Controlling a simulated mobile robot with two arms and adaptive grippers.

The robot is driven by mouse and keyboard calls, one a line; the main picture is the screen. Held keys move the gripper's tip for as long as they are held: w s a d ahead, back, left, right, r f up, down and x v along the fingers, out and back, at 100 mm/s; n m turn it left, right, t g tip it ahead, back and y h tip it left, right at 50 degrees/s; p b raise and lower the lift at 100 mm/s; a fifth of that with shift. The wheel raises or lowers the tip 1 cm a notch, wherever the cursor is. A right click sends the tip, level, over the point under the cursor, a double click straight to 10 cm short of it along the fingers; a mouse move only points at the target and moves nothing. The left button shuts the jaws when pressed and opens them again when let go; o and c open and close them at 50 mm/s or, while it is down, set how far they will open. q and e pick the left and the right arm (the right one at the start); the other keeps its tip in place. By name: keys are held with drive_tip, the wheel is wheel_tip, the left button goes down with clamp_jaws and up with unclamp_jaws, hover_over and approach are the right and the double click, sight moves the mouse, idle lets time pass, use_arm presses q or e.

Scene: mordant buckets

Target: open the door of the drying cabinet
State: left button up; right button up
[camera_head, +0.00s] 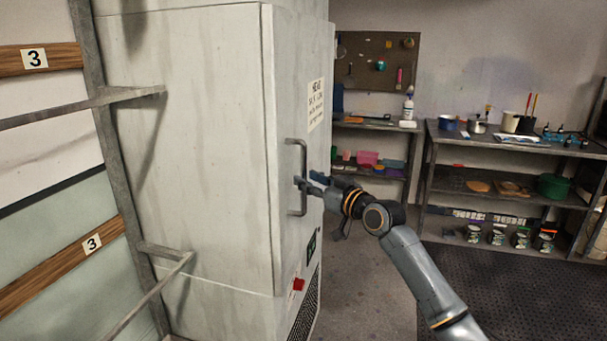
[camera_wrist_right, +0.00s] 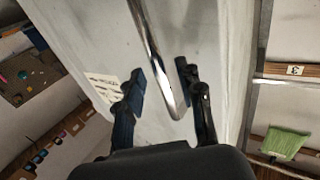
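The drying cabinet (camera_head: 195,150) is a tall, worn off-white box left of centre in the head view. Its door (camera_head: 300,130) is on the side facing right and looks closed. A vertical metal bar handle (camera_head: 303,165) is on the door; it also shows in the right wrist view (camera_wrist_right: 152,45). My right gripper (camera_head: 309,185) is at the lower half of the handle. In the right wrist view my right gripper (camera_wrist_right: 164,85) is open, with the handle between its fingers, closer to the right finger. My left gripper is not in view.
A metal rack (camera_head: 100,130) with number 3 labels stands close on the left. A sign (camera_head: 315,103) is on the door, and a red knob (camera_head: 298,284) sits below it. Shelves (camera_head: 500,143) with pots and tins stand at the back right. The floor (camera_head: 380,270) right of the cabinet is clear.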

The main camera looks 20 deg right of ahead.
drive_tip(key=shift+x, duration=1.4)
clamp_jaws()
